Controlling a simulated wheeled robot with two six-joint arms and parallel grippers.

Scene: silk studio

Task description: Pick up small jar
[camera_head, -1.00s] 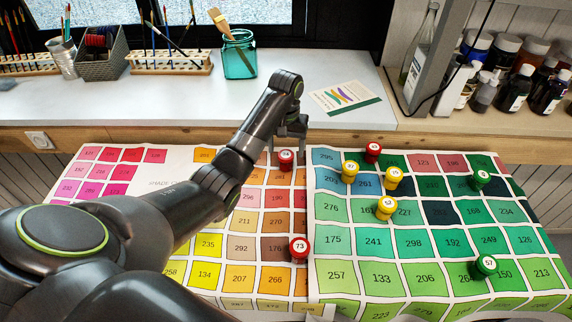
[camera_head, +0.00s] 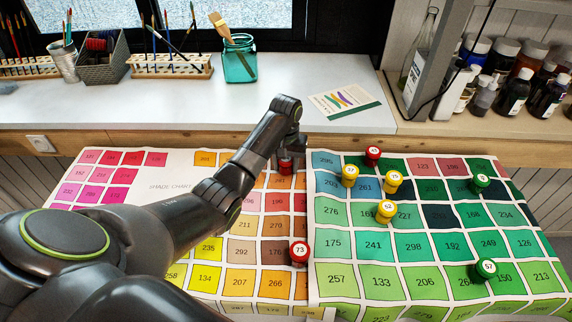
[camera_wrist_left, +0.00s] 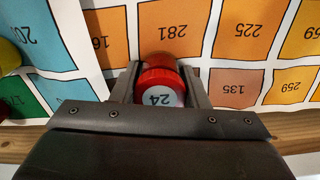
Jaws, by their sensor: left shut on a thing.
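Several small jars with round numbered lids stand on the shade chart (camera_head: 120,212). My left gripper (camera_head: 287,158) is over the red jar (camera_head: 286,169) near the chart's back edge, and hides its lid in the head view. In the left wrist view my left gripper (camera_wrist_left: 160,82) is shut on this red jar (camera_wrist_left: 158,78), with a finger on each side. Its white lid label reads 24. The jar appears upright, and I cannot tell whether it touches the chart. My right gripper is not in view.
Another red jar (camera_head: 299,252) stands nearer, and a third red jar (camera_head: 373,155) stands to the right. A teal glass with brushes (camera_head: 239,60) and a card (camera_head: 345,99) are on the white counter (camera_head: 180,102) behind.

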